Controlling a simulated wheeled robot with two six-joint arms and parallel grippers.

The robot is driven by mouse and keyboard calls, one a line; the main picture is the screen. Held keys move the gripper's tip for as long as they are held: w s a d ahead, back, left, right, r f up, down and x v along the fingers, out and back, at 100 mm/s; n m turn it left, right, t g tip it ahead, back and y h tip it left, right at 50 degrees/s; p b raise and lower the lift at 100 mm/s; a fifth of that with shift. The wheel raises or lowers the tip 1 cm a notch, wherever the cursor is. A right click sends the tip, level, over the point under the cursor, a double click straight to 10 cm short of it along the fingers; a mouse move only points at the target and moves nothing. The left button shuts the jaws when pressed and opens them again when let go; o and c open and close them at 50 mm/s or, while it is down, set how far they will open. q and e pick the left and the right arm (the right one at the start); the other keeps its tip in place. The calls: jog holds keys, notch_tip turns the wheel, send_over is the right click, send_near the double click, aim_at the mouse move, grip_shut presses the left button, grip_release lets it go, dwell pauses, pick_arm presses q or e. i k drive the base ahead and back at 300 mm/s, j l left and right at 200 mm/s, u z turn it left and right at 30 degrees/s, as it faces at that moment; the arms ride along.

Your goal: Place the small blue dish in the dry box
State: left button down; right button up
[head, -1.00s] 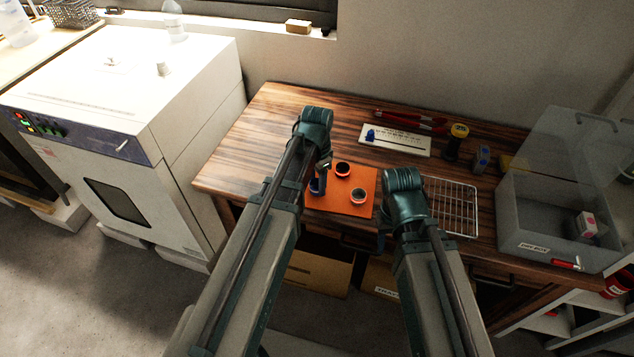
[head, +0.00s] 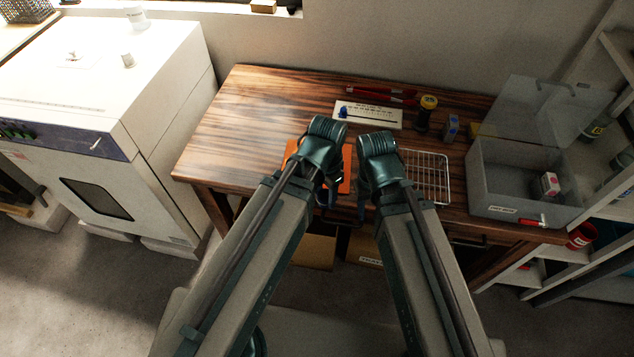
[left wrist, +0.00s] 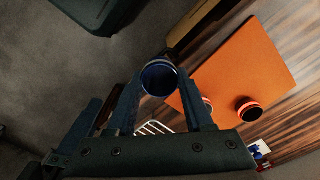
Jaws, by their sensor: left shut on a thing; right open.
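The small blue dish (left wrist: 160,78) is between the fingertips of my left gripper (left wrist: 160,92) in the left wrist view, clear of the orange mat. In the head view my left gripper (head: 326,190) is over the front edge of the mat and mostly hides the dish. My right gripper (head: 364,204) is open and empty, just right of the left one. The dry box (head: 485,196) is a grey see-through box at the table's right end, its lid (head: 550,108) raised at the back.
On the orange mat (left wrist: 235,70) stands a dark dish with an orange rim (left wrist: 248,108); another is partly hidden by a finger. A wire rack (head: 427,178) lies between my right gripper and the dry box. A small pink-white carton (head: 549,184) sits inside the box's right part.

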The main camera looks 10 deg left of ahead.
aim_at(501, 189)
jog(key=k+l+z, duration=0.15)
jog(key=l+z, duration=0.15)
jog(key=l, duration=0.65)
jog(key=l+z, duration=0.3)
jog(key=l, duration=0.7)
